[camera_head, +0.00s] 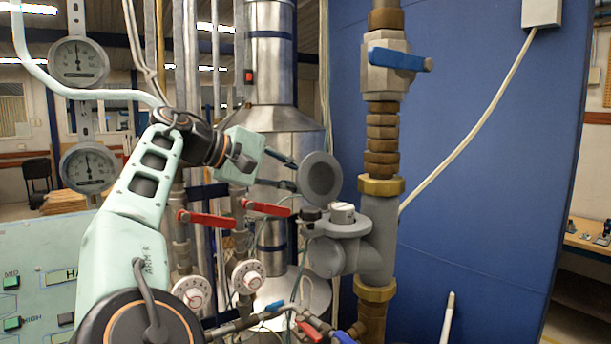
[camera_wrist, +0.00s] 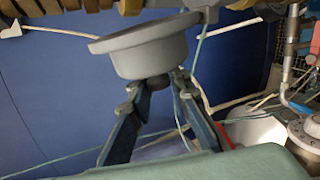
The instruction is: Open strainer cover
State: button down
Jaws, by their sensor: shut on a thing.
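A round grey cover (camera_head: 320,178) stands tilted on edge in the head view, left of the vertical pipe and above the grey pipe fitting (camera_head: 378,235). In the wrist view the same cover (camera_wrist: 148,50) shows as a shallow grey cup with a small dark knob below it. My gripper (camera_head: 294,175) reaches it from the left. In the wrist view my gripper (camera_wrist: 157,82) has its two fingertips at the dark knob, shut on the cover.
A blue-handled valve (camera_head: 398,60) is above on the brass pipe. A large silver cylinder (camera_head: 272,55) is behind. A blue panel (camera_head: 480,170) fills the right.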

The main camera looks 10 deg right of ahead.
jog(key=shift+w+a+f+n, duration=0.1)
jog(key=shift+w+f+n, duration=0.1)
jog(key=shift+n, duration=0.1)
dwell(0.4)
jog(key=c, duration=1.8)
grip_release()
jog(key=shift+s, duration=0.1)
jog(key=shift+c, duration=0.2)
jog(key=v, duration=0.7)
jog(key=shift+a, duration=0.25)
